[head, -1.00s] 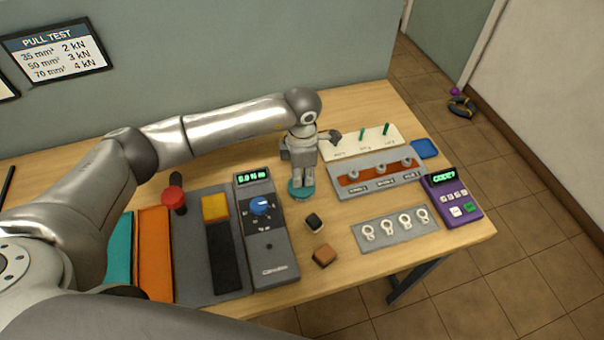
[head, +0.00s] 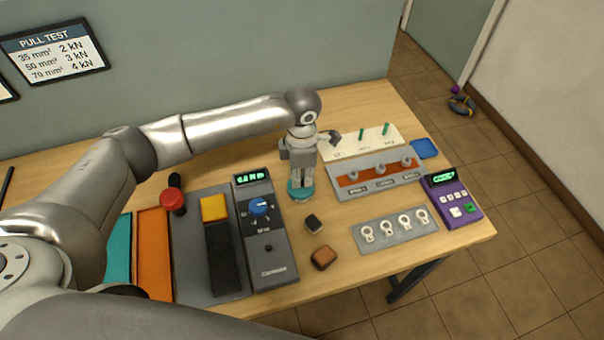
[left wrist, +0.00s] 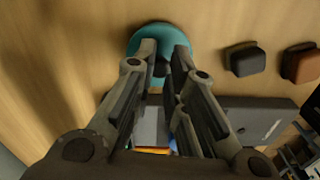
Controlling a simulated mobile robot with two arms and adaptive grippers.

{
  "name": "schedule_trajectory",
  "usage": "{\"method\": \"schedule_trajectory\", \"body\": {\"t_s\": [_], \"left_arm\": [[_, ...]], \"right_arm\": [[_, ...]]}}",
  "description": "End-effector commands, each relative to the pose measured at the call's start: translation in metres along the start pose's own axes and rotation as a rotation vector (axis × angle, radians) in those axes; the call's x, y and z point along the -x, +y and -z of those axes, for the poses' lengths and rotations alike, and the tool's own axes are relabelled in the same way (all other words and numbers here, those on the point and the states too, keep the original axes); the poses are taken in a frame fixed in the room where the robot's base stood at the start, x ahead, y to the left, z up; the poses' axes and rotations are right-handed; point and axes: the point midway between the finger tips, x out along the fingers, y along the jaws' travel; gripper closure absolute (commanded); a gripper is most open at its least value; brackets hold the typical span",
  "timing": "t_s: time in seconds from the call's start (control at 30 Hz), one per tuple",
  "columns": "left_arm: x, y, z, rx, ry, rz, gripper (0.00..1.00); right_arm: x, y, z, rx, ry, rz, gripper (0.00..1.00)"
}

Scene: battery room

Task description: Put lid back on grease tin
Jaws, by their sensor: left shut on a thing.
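A round teal piece (head: 301,195), which looks like the grease tin's lid, is at the fingertips of my left gripper (head: 301,182), right of the grey meter. In the left wrist view the teal disc (left wrist: 148,34) shows beyond the fingers, with a dark knob between the tips. My left gripper (left wrist: 160,62) points down and is shut on this knob. The fingers hide part of the disc. I cannot make out a separate tin body, or tell whether the disc sits on one. My right gripper is not in view.
A grey meter (head: 268,245) stands close left of the gripper. A black block (head: 314,223) and a brown block (head: 323,257) lie in front. A rack (head: 376,177), a grey strip with rings (head: 394,231) and a purple device (head: 455,202) stand to the right.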

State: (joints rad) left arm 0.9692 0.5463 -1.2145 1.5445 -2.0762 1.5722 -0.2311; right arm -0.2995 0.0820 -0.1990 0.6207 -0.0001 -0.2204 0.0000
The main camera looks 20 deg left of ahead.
Motion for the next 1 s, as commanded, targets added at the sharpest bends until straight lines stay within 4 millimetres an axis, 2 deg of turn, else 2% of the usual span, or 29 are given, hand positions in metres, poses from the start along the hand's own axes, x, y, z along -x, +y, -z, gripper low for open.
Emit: {"method": "schedule_trajectory", "body": {"t_s": [0.63, 1.0], "left_arm": [[0.013, 0.0, 0.0, 0.0, 0.001, 0.001, 1.0], [0.013, 0.0, 0.0, 0.0, 0.0, 0.0, 1.0]], "right_arm": [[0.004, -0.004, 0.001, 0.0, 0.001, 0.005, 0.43], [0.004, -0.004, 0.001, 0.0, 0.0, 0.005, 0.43]]}}
